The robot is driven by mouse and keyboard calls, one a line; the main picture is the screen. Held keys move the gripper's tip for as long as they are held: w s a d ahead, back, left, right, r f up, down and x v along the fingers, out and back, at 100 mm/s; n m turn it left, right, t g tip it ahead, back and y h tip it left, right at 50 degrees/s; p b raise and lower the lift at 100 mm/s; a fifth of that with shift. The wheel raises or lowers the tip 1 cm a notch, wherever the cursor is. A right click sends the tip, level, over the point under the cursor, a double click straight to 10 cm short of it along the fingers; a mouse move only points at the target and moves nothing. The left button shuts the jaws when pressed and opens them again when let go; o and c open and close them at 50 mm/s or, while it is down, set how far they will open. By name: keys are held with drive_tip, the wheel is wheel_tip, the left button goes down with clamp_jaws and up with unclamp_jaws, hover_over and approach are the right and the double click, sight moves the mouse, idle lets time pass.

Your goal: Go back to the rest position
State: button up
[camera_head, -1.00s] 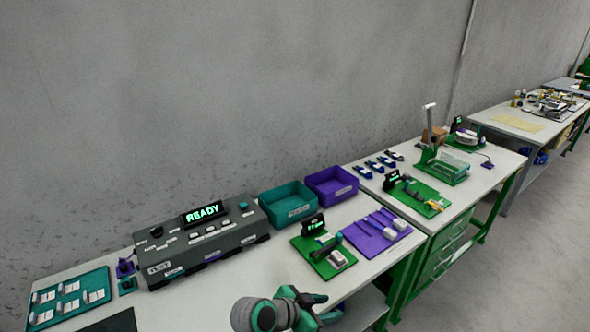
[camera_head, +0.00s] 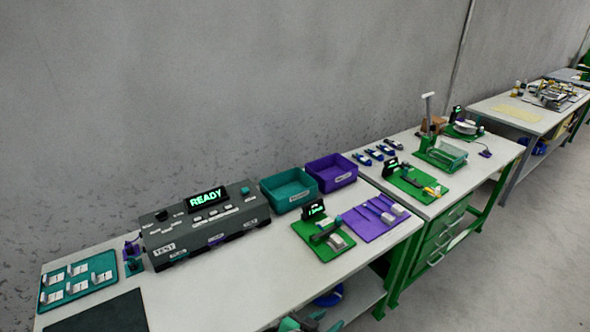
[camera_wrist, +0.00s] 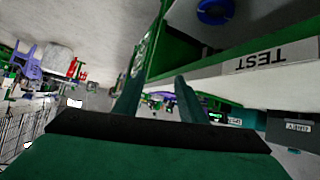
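My gripper (camera_wrist: 160,92) shows in the wrist view with its two dark fingers apart and nothing between them. The wrist view looks along the front of the bench, with a TEST label (camera_wrist: 268,60) on the bench edge at upper right. In the head view only a small part of my arm (camera_head: 298,322) shows at the bottom edge, below the bench front; the fingertips are out of that frame.
The bench (camera_head: 235,292) carries a grey tester (camera_head: 205,232) reading READY, a teal bin (camera_head: 288,190), a purple bin (camera_head: 331,172), a green fixture (camera_head: 322,240) and a purple tray (camera_head: 372,220). A teal card board (camera_head: 78,280) lies at left. The floor (camera_head: 500,255) at right is clear.

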drive_tip(key=s+a+f+n+t+y, duration=0.2)
drive_tip(key=s+a+f+n+y, duration=0.15)
drive_tip(key=s, duration=0.45)
drive_tip(key=s+a+f+n+t+y, duration=0.2)
drive_tip(key=s+f+n, duration=0.15)
drive_tip(key=s, duration=0.45)
drive_tip(key=s+a+r+t+y, duration=0.1)
drive_tip(key=s+r, duration=0.4)
drive_tip(key=s, duration=0.3)
drive_tip(key=s+a+r+t+y, duration=0.1)
drive_tip(key=s+a+r+t, duration=0.1)
drive_tip(key=s+r, duration=0.4)
drive_tip(key=s, duration=0.3)
drive_tip(key=shift+s+a, duration=0.25)
drive_tip(key=shift+s, duration=0.05)
